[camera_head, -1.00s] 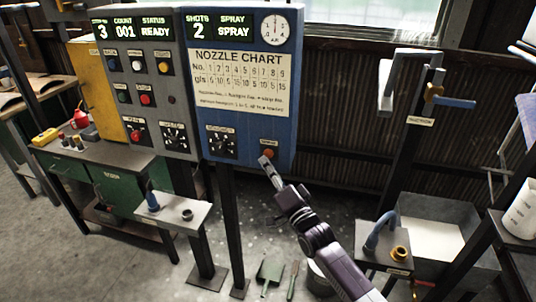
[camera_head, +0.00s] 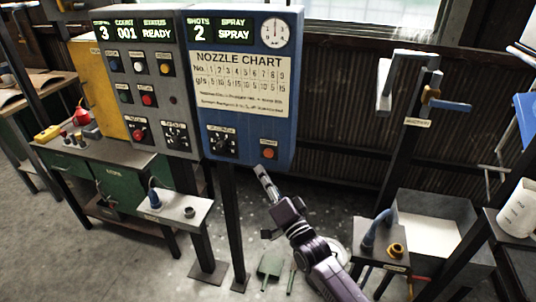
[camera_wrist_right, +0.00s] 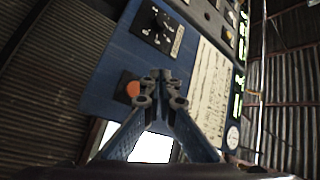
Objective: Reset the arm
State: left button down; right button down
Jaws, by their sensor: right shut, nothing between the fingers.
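My right gripper (camera_head: 262,174) is shut and empty, just below the blue control panel (camera_head: 202,150) in the head view. It is apart from the orange button (camera_head: 268,153) near the panel's lower right corner. In the right wrist view the closed fingers (camera_wrist_right: 160,85) point up toward the blue panel (camera_wrist_right: 105,85), with the orange button (camera_wrist_right: 133,90) just left of the fingertips. The panel's displays read SHOTS 2 and SPRAY. My left gripper is not in view.
A grey panel (camera_head: 146,75) reading READY stands left of the blue one. Below are a small shelf (camera_head: 175,212) and a green-drawer workbench (camera_head: 125,185). At right stand a post with a blue lever (camera_head: 450,105), a pedestal (camera_head: 380,250) and a grey tank (camera_head: 435,215).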

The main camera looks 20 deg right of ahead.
jog(key=s+d+f+n+g+h+b, duration=0.15)
jog(key=s+f+g, duration=0.3)
jog(key=f, duration=1.15)
jog(key=s+f+n+g, duration=0.3)
jog(key=s+f, duration=0.2)
jog(key=f, duration=1.1)
jog(key=s+d+f+n+g+h, duration=0.1)
jog(key=s+f+n+g, duration=0.3)
jog(key=s+f, duration=1.4)
jog(key=s+d+f+n+g, duration=0.1)
jog(key=s+f+g, duration=0.3)
jog(key=s, duration=1.1)
jog(key=s+f+n+g+h+b, duration=0.1)
jog(key=s+f+n+g, duration=0.1)
jog(key=s+f, duration=0.7)
jog(key=s+g, duration=0.1)
jog(key=s, duration=0.5)
jog(key=shift+s+d+n+g, duration=0.35)
